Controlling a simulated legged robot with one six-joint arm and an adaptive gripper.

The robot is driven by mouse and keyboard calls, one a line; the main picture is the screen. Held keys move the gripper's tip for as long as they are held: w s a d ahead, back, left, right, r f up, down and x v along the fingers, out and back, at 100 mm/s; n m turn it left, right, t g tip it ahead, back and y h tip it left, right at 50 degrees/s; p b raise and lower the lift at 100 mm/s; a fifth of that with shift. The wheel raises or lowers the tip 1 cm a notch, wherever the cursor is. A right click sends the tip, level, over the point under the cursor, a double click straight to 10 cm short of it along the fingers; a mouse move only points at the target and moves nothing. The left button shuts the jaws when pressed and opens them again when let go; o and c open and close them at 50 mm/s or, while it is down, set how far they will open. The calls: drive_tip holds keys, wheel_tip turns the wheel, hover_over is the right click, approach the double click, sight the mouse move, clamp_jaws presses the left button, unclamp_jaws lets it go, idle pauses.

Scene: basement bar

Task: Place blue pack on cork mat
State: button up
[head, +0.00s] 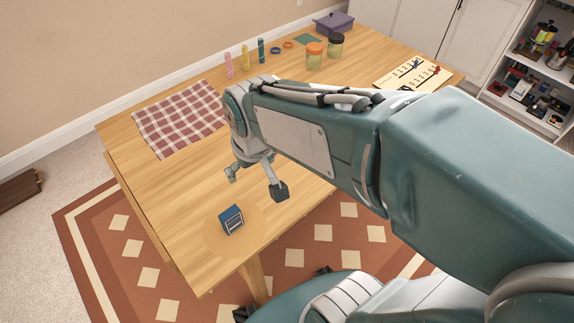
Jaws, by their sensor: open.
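The blue pack (231,220) is a small box with a pale panel on its front. It stands upright on the round cork mat (252,220), near the table's front corner. The mat is close in colour to the wood, so its edge is faint. My gripper (255,182) is open and empty, above the table, behind and to the right of the pack in the picture. Its two fingers are spread and apart from the pack.
A checked cloth (180,117) lies at the left of the wooden table (170,195). Bottles (245,57), jars (314,55), a purple box (334,23) and a number board (412,73) stand or lie farther back. Bare wood surrounds the mat.

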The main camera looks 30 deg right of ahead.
drive_tip(key=s+d+r+m+t, duration=0.1)
drive_tip(key=s+d+r+t, duration=0.1)
drive_tip(key=s+d+r, duration=0.2)
drive_tip(key=s+r, duration=0.1)
drive_tip(key=s, duration=0.2)
drive_tip(key=shift+s+d+r+m+t, duration=0.2)
drive_tip(key=shift+s+r+m+t, duration=0.1)
drive_tip(key=shift+s+r+t, duration=0.1)
drive_tip(key=shift+c, duration=0.3)
